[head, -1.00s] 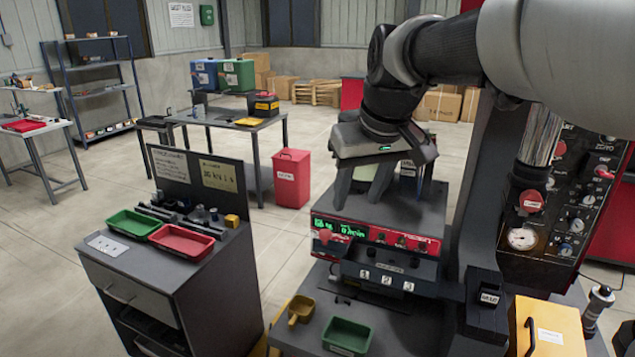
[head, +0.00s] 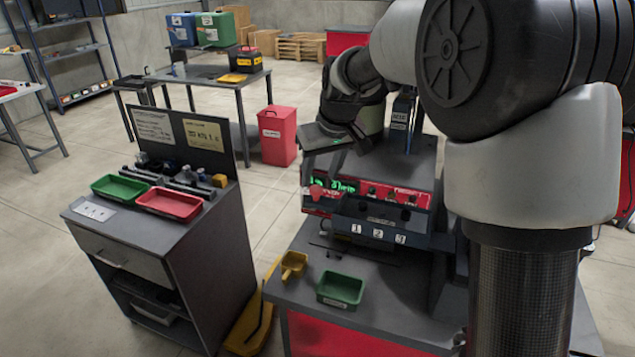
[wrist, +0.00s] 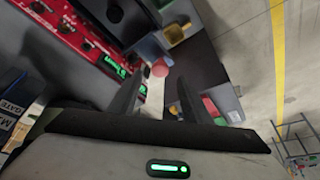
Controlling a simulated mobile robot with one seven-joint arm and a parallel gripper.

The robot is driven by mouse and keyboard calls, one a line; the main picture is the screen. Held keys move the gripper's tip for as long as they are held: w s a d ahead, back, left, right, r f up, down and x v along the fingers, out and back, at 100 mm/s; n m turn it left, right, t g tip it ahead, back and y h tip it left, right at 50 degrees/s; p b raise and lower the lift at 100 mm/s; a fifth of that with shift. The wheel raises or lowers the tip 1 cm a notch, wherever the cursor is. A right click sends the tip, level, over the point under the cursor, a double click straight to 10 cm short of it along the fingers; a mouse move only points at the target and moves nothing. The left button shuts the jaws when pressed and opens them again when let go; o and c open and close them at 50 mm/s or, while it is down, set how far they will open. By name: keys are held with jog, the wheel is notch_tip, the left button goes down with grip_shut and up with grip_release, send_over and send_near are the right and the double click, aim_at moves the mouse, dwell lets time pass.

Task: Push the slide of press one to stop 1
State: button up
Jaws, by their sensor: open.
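The press (head: 425,173) stands on the bench at centre right, with a red control panel (head: 425,201) and a green lit display. Below the panel is a dark front ledge with plates marked 1 (head: 356,228), 2 (head: 377,234) and 3 (head: 400,239). A red knob (head: 317,192) sits at the panel's left end. It also seems to show between my fingers in the wrist view (wrist: 160,68). My gripper (head: 323,172) is open and empty, above the panel's left end. I cannot clearly make out the slide or which stop it is at.
A green tray (head: 341,303) and a yellow scoop (head: 293,265) lie on the bench in front of the press. A cabinet at left carries another green tray (head: 122,195) and a red tray (head: 168,215). A red bin (head: 279,150) stands behind. Floor shows between cabinet and bench.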

aim_at(316, 188)
jog(key=shift+x, duration=2.25)
grip_shut()
